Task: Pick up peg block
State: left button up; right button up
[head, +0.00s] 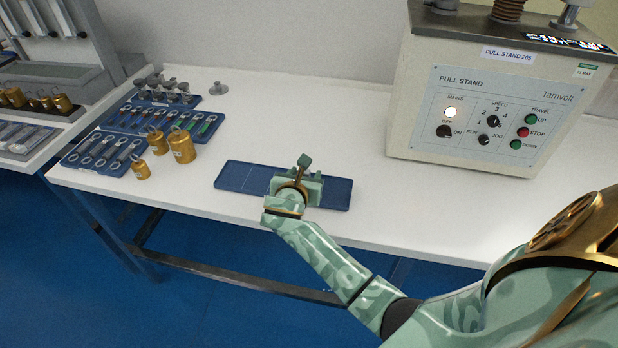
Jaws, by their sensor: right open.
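A flat blue tray (235,177) lies on the white table near its front edge. My right gripper (302,172) is over the right half of this tray, reaching in from the lower right. It is open, with a finger pointing up and away from me. Small grey-green parts show around the gripper on the tray; I cannot tell clearly which belong to the peg block and which to the gripper. The hand hides much of that spot, and I cannot tell whether anything is touched. My left gripper is not in view.
A large pull stand (490,115) stands at the back right. Brass weights (182,147) and blue trays of small parts (100,150) are at the left. A grey knobbed part (218,88) stands at the back. The white table between tray and pull stand is clear.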

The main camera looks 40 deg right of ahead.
jog(key=shift+a+r, duration=0.15)
grip_shut()
